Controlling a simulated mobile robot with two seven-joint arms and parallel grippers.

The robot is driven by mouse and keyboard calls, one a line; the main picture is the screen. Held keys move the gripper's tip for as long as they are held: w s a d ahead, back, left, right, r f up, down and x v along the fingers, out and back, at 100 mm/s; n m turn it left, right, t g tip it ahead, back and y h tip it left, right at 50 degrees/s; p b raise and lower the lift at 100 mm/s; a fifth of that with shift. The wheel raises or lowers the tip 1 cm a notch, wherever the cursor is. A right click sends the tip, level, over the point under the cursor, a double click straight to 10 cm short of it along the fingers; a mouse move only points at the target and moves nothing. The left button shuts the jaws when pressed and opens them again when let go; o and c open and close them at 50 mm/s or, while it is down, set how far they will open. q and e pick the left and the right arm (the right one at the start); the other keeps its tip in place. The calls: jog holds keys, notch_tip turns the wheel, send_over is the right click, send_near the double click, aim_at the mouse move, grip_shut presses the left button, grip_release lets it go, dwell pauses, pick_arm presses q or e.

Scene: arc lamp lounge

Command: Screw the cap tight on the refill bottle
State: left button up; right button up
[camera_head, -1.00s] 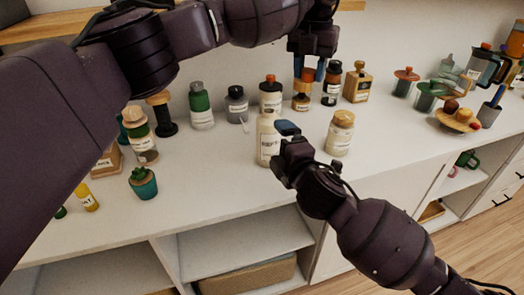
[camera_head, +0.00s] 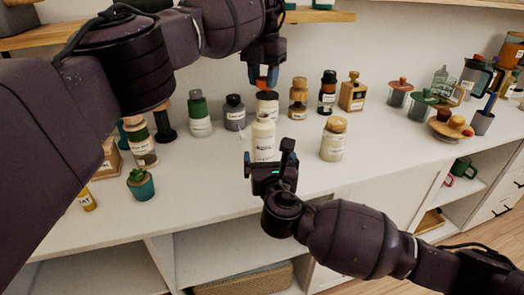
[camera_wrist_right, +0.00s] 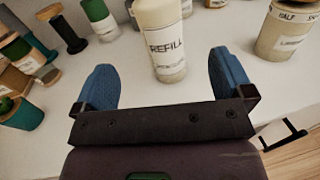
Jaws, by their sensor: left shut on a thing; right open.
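The refill bottle (camera_head: 263,138) is cream, stands upright near the shelf's middle, and bears a REFILL label in the right wrist view (camera_wrist_right: 165,42). No cap shows on it in the head view; its top is cut off in the wrist view. My left gripper (camera_head: 264,82) is above and behind it, shut on a small piece, apparently the cap. Orange shows between its fingertips, but I cannot tell cap from a stopper behind. My right gripper (camera_head: 268,163) is open and empty on the near side, its blue fingers (camera_wrist_right: 164,82) spread wide, pointing toward the bottle.
A dark-topped bottle (camera_head: 267,105) stands close behind. A cream jar with a wooden lid (camera_head: 333,140) is to the right; grey (camera_head: 234,113) and green (camera_head: 199,118) bottles are to the left. The shelf's front is fairly clear (camera_head: 205,185).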

dwell(0.5)
jog(key=w, duration=0.4)
jog(key=w+a, duration=0.1)
jog(key=w, duration=0.7)
jog(key=shift+a, duration=0.25)
jog(key=shift+c, duration=0.4)
jog(key=shift+s, duration=0.1)
jog(key=c, duration=1.3)
pick_arm(q)
send_over(263, 118)
jog(key=w, duration=0.1)
jog(key=shift+w+f, duration=0.1)
jog(key=shift+f, duration=2.35)
jog(key=shift+f, duration=0.9)
